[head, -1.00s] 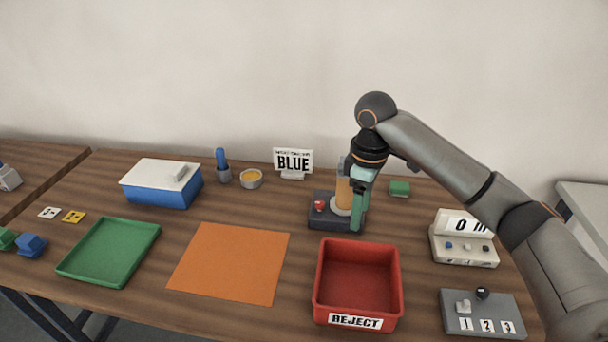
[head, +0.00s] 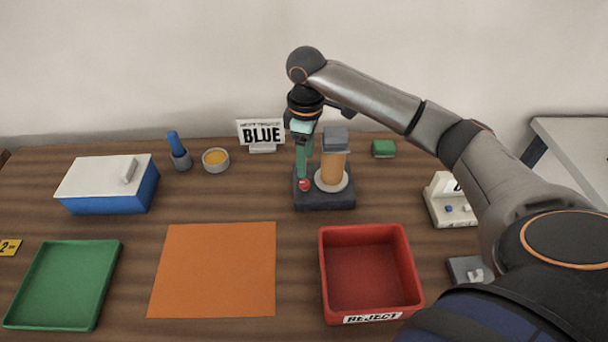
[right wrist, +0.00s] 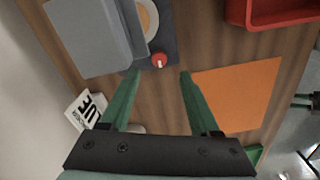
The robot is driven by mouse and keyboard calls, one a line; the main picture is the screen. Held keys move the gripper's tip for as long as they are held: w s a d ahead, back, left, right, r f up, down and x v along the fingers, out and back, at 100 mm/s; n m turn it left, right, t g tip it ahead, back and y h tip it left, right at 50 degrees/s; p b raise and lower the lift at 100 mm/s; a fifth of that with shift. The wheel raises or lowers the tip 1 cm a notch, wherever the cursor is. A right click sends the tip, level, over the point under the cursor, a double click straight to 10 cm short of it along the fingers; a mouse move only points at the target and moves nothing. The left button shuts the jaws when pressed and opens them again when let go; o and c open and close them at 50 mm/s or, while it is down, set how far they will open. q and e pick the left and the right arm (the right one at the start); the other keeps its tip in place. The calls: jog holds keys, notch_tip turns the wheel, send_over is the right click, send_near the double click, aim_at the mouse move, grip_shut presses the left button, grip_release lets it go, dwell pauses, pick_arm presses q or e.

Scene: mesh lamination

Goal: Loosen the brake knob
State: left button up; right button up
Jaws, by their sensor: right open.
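The brake knob (head: 305,185) is a small red knob at the left of the dark base (head: 325,202) of the roll stand. My right gripper (head: 303,176) points down at the knob from above, left of the roll. In the right wrist view the knob (right wrist: 159,60) lies just beyond and between the open, empty fingertips (right wrist: 159,73). I cannot tell whether they touch it. Small green finger-like parts at that view's right edge may be my left gripper (right wrist: 303,101).
The BLUE sign (head: 261,134) stands behind and left of the stand, a green block (head: 383,148) behind and right. The red REJECT bin (head: 411,250) is in front, the orange sheet (head: 213,270) front left. A white-lidded blue box (head: 140,188) and green tray (head: 22,285) lie left.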

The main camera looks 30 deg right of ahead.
aim_at(305, 182)
notch_tip(305, 182, down, 7)
jog(key=shift+w+f, duration=0.1)
dwell(0.3)
grip_shut()
dwell(0.4)
